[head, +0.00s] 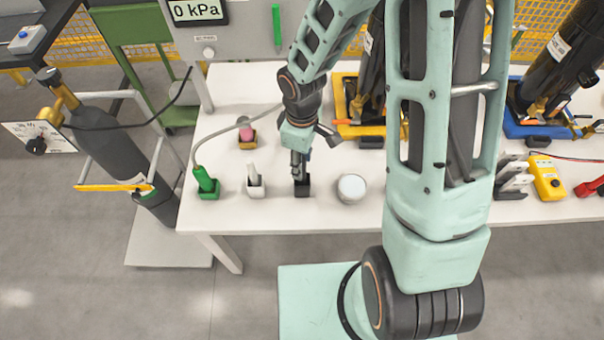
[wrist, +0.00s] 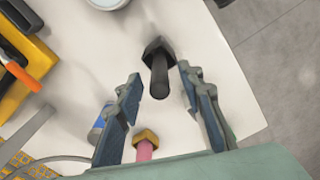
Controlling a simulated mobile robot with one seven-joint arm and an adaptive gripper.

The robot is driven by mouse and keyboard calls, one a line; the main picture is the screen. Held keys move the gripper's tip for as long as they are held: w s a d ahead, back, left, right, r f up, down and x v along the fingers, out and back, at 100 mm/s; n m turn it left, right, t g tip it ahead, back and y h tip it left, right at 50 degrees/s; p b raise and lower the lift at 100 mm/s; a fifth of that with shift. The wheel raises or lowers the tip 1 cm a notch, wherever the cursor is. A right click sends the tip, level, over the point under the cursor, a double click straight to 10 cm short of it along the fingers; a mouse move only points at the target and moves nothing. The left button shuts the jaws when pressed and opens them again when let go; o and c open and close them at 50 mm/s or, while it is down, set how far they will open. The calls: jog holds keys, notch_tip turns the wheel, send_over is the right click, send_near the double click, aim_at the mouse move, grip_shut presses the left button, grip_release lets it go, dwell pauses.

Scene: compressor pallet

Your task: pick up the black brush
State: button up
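The black brush (wrist: 159,78) stands upright in a small black holder (wrist: 155,46) on the white table, its handle pointing toward the wrist camera. My gripper (wrist: 160,71) is open, with one finger on each side of the handle and gaps visible on both sides. In the head view my gripper (head: 299,168) points down just over the black holder (head: 302,189). There the gripper hides most of the brush.
A white-and-green pair of holders stands left: a white item (head: 254,180) and a green item (head: 206,180) with a hose. A pink item (head: 246,133) is behind. A round white container (head: 351,188) stands close right. The table's front edge (head: 290,229) is near.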

grip_shut()
dwell(0.3)
